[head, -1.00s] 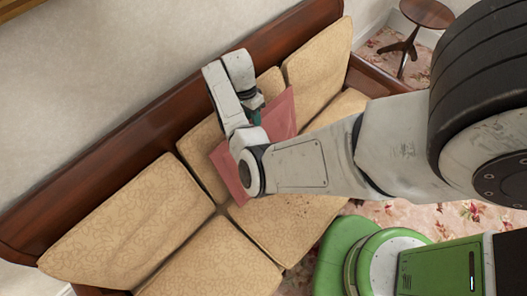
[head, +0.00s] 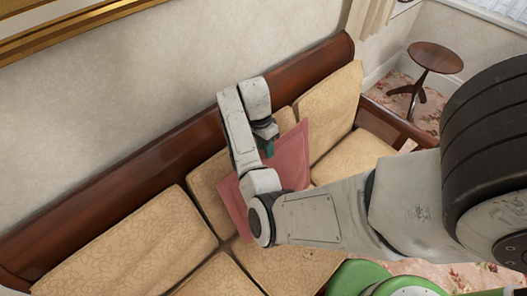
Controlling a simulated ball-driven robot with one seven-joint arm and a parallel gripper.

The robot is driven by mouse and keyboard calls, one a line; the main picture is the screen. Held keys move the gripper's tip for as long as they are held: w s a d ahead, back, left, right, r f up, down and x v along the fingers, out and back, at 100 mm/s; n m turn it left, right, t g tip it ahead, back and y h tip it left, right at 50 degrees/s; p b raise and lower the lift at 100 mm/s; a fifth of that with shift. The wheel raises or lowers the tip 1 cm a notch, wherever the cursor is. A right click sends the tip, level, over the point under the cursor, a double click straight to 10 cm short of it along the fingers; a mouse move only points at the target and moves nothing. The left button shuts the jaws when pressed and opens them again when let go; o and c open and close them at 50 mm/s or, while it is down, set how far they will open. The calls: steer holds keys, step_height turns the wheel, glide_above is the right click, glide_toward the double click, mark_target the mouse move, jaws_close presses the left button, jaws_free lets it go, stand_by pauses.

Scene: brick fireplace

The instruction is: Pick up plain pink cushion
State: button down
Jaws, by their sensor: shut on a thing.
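The plain pink cushion (head: 291,161) is at the middle of the sofa (head: 161,237), tilted, in front of the tan back cushions. My arm crosses in front of it and hides part of it. My gripper (head: 268,150) is at the cushion's upper part and is shut on it. The fingertips are mostly hidden behind the wrist. I cannot tell whether the cushion still touches the seat.
The sofa has a dark wooden back rail (head: 125,165) along the wall and several tan patterned cushions. A small round wooden table (head: 435,58) stands in the far right corner on floral carpet. A gold picture frame (head: 75,28) hangs at the upper left.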

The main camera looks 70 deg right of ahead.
steer(key=s+r+p, duration=0.1)
steer(key=s+a+r+p, duration=0.1)
steer(key=r, duration=0.1)
steer(key=s+r+p, duration=0.1)
steer(key=r, duration=0.1)
steer(key=shift+s+a+r, duration=0.1)
steer(key=shift+s+a, duration=0.05)
steer(key=shift+a, duration=0.1)
steer(key=s+a+r+p, duration=0.2)
steer(key=s+a+r, duration=0.1)
steer(key=s, duration=0.5)
steer(key=shift+s+r, duration=0.15)
steer(key=shift+s, duration=0.1)
steer(key=shift+a, duration=0.15)
stand_by(0.9)
